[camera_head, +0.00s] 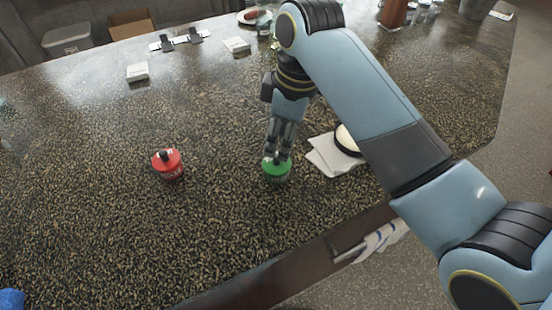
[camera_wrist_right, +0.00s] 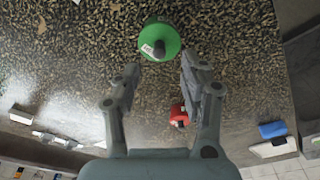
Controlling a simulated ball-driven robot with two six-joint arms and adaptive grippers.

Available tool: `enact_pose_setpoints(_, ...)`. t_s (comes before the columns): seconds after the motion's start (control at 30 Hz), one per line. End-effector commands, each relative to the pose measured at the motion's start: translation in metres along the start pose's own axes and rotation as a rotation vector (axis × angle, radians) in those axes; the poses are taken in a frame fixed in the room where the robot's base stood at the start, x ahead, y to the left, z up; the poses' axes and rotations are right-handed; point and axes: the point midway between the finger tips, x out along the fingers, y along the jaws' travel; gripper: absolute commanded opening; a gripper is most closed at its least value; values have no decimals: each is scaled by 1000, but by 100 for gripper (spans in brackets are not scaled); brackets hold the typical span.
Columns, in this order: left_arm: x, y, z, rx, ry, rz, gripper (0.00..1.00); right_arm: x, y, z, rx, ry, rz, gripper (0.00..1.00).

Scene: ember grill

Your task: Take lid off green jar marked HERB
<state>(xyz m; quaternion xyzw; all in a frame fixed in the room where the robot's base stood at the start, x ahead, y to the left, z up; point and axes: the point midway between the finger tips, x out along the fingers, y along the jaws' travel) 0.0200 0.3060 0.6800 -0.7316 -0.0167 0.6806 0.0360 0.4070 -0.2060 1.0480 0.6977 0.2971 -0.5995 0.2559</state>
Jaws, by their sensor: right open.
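The green jar (camera_head: 276,172) stands upright on the speckled counter, its green lid on. In the right wrist view its green lid (camera_wrist_right: 167,36) shows from above, with a dark knob and a small white label too small to read. My right gripper (camera_head: 279,153) points down just above the lid, its fingers hiding the knob in the head view. In the right wrist view the gripper (camera_wrist_right: 160,68) is open, with the lid beyond its fingertips and nothing between them. A red-lidded jar (camera_head: 168,168) stands apart to the left. My left gripper is not in view.
White napkins (camera_head: 328,153) and a round pale dish (camera_head: 347,140) lie right of the green jar. A wooden front edge (camera_head: 290,270) with a towel rail runs below. Small white boxes (camera_head: 137,71) stand farther back. The counter between the two jars is clear.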

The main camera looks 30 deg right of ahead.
Motion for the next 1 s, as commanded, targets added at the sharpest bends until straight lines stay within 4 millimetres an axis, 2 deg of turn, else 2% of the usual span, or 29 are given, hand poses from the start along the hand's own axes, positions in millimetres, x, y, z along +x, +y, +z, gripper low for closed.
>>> enact_pose_setpoints(0.13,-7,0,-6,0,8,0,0,15,-1,1,0,-3,-3,44)
enact_pose_setpoints(0.37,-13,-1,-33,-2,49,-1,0,48,-1,1,0,-1,-1,44)
enact_pose_setpoints(0.63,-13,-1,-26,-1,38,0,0,53,0,1,0,0,0,44)
enact_pose_setpoints(0.9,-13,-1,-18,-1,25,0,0,52,0,1,0,0,1,9)
enact_pose_setpoints(1.0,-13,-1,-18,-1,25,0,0,52,0,1,0,0,1,0)
